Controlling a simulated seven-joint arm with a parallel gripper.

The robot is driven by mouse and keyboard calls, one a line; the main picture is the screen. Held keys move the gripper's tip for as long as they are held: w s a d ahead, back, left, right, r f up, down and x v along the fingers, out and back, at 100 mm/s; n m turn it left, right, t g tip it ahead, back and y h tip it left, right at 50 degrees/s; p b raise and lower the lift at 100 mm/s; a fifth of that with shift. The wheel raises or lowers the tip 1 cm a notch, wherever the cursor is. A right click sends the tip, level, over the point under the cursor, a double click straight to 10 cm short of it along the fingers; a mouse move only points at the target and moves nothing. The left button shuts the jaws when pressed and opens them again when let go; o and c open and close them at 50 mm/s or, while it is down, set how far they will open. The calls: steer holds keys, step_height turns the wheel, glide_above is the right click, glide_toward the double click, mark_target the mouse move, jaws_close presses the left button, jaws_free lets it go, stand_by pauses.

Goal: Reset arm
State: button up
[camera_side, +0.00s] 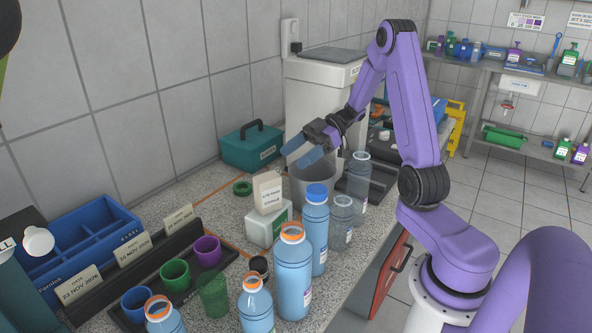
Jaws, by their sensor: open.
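My purple arm reaches over the counter from the right. My gripper (296,152) has two blue fingers that stand apart, with nothing seen between them. In the picture it is just above and left of the grey cylindrical container (312,185). I cannot tell whether it is over the container's mouth or behind it.
A blue-capped bottle (316,229), orange-rimmed bottles (293,275) and clear bottles (343,222) stand in front. A teal toolbox (251,147) is behind left. Coloured cups (175,274) and a blue divided tray (80,246) are at left.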

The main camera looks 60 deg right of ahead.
steer(key=s+a+r+m+g+h, duration=0.1)
steer(key=s+a+r+g+h, duration=0.25)
steer(key=s+a, duration=0.4)
steer(key=s+a+r+m+g+h, duration=0.15)
steer(key=s+a+g+h, duration=0.3)
steer(key=a, duration=0.65)
steer(key=s+d+f+n+t+h, duration=0.1)
steer(key=s+f+t+h, duration=0.2)
steer(key=s, duration=1.1)
steer(key=shift+s+d+f+n+h, duration=0.4)
steer(key=shift+f+h, duration=0.1)
steer(key=shift+f, duration=0.2)
